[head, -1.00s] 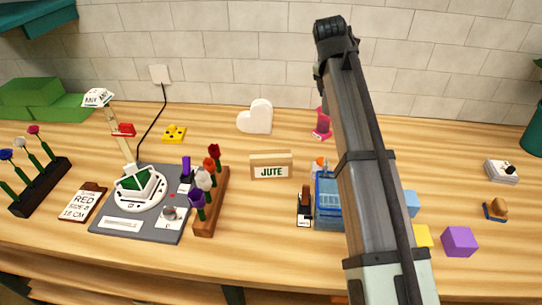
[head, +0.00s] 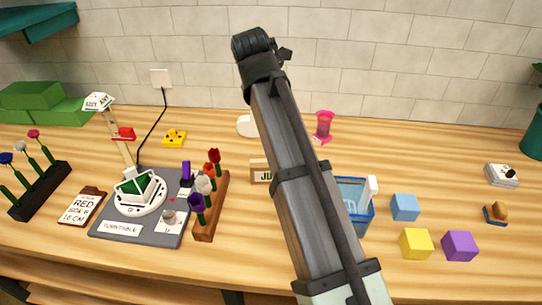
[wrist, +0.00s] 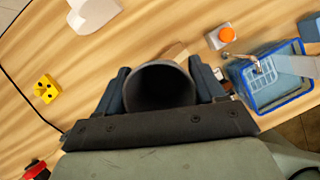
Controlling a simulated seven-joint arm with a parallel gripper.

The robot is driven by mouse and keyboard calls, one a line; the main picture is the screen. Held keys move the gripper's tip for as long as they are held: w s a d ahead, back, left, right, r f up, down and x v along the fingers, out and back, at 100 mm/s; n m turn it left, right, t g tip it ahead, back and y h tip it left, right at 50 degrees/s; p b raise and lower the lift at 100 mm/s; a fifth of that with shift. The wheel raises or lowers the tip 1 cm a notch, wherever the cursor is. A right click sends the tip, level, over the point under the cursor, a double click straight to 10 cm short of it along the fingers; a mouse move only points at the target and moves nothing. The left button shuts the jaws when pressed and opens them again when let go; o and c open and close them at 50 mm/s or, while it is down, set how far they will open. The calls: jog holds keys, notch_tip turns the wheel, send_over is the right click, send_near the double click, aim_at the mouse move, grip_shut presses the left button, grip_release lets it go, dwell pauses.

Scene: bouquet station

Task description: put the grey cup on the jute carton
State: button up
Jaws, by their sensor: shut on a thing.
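My gripper (wrist: 163,90) is shut on the grey cup (wrist: 165,70), one finger on each side, with its dark round mouth facing the wrist camera. The cup is held above the table. The jute carton (head: 260,171) stands on the table in the head view, its right part hidden behind my arm. In the wrist view a tan piece that looks like the carton (wrist: 175,51) shows just beyond the cup's rim, mostly hidden by it. The cup and gripper fingers are hidden in the head view.
A blue basket (head: 368,217) stands right of the carton, near blue, yellow and purple cubes. A flower rack (head: 213,213) and turntable (head: 117,229) are on the left. A white heart (head: 243,125) and pink hourglass-like thing (head: 323,126) stand behind. Table between carton and heart looks clear.

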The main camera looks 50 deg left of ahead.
jog(key=shift+f, duration=4.95)
jog(key=shift+f, duration=0.1)
jog(key=o, duration=1.1)
jog(key=v, duration=1.2)
